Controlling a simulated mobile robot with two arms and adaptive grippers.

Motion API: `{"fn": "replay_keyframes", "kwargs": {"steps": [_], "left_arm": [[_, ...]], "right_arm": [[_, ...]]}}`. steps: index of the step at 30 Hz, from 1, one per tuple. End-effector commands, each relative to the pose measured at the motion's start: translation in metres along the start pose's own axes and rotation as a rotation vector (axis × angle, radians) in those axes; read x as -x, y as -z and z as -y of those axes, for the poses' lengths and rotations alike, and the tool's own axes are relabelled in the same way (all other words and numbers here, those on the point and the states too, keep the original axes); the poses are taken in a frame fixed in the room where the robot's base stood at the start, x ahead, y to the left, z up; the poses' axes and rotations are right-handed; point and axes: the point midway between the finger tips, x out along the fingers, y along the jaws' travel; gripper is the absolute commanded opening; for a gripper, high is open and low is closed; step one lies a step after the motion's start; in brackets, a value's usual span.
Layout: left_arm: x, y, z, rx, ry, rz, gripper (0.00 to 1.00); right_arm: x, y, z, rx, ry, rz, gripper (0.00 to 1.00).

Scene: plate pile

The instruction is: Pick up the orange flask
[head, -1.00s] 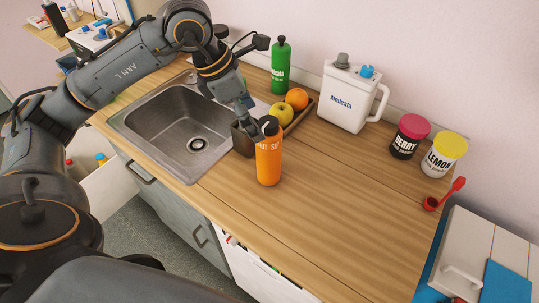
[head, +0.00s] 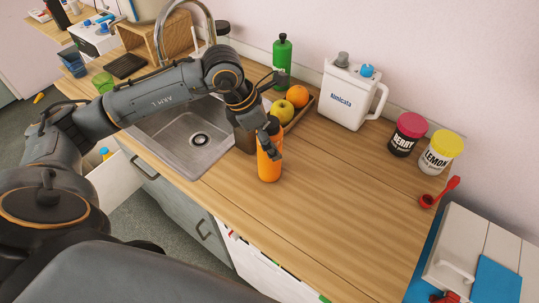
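The orange flask (head: 269,168) with a dark cap stands upright on the wooden counter, right of the sink. My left gripper (head: 268,146) is at the flask's upper part. One dark finger overlaps the flask's front and hides its lettering. The other finger is not clear, so I cannot tell whether the gripper is open or shut on the flask. My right gripper is not in view.
A dark cup (head: 245,139) stands close left of the flask. Behind are a tray with a green apple (head: 281,112) and an orange (head: 297,96), a green bottle (head: 282,58) and a white jug (head: 347,95). The counter (head: 315,190) right of the flask is clear.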

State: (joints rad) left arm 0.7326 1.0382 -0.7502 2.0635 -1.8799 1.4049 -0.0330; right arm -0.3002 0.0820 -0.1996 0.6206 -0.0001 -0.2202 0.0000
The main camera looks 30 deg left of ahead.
Motion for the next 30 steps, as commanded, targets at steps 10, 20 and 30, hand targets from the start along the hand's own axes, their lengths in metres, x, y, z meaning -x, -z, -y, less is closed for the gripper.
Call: {"fn": "replay_keyframes", "kwargs": {"steps": [10, 20, 30], "left_arm": [[0.0, 0.0, 0.0, 0.0, 0.0, 0.0, 0.03], [0.002, -0.001, 0.0, 0.0, -0.001, 0.003, 0.0], [0.035, -0.01, -0.001, -0.001, -0.006, 0.004, 0.0]], "right_arm": [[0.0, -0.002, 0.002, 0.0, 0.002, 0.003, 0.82], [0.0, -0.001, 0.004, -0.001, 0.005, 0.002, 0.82], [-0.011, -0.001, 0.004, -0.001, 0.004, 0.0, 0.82]]}}
